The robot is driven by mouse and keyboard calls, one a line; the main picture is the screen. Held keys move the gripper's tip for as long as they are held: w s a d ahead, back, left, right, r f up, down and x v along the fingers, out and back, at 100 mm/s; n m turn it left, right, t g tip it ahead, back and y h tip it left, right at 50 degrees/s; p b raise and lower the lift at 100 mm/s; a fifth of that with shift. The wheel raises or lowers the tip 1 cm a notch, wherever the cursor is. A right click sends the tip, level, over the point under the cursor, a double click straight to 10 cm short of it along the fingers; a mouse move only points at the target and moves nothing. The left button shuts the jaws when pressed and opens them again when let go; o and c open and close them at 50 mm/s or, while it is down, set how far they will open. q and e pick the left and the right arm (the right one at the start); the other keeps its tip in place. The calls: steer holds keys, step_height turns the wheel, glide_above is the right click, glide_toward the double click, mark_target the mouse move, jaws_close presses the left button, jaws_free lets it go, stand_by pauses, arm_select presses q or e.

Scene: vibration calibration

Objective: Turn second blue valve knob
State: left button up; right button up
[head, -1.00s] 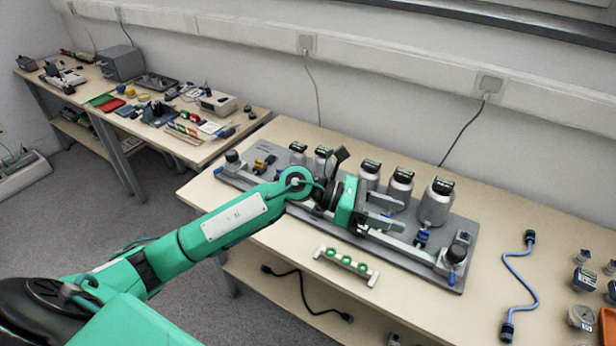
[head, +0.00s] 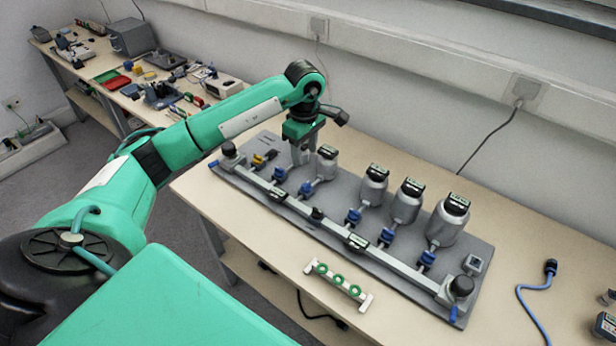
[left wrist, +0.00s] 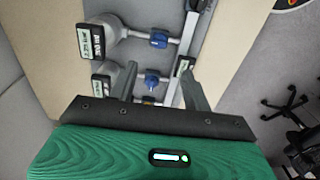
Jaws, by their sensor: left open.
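Several blue valve knobs stand in a row on the grey board, each on a thin pipe to a silver canister. The leftmost blue knob (head: 280,173) and the second blue knob (head: 306,188) are near my left gripper (head: 301,158). It points down, open and empty, above the board's left end. In the left wrist view, one blue knob (left wrist: 151,80) shows between the open fingers (left wrist: 158,72), and another blue knob (left wrist: 158,39) lies beyond the fingertips. Contact with a knob cannot be told. My gripper hides the leftmost canister in the head view. The right gripper is out of view.
The grey board (head: 470,290) carries a long front pipe and silver canisters (head: 447,222). A white rack with green rings (head: 338,283) lies in front. A blue cable (head: 530,312) lies at right. A cluttered table (head: 150,85) stands back left.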

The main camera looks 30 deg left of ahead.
mark_target(306, 184)
arm_select(q)
step_height(306, 184, down, 12)
steer(key=shift+w+r+p, duration=0.1)
steer(key=shift+r+p, duration=0.1)
steer(key=shift+p, duration=0.4)
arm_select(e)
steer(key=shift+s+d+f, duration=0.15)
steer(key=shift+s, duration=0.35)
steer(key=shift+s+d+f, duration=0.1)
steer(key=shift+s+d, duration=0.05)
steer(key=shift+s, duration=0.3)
arm_select(q)
steer(key=c, duration=1)
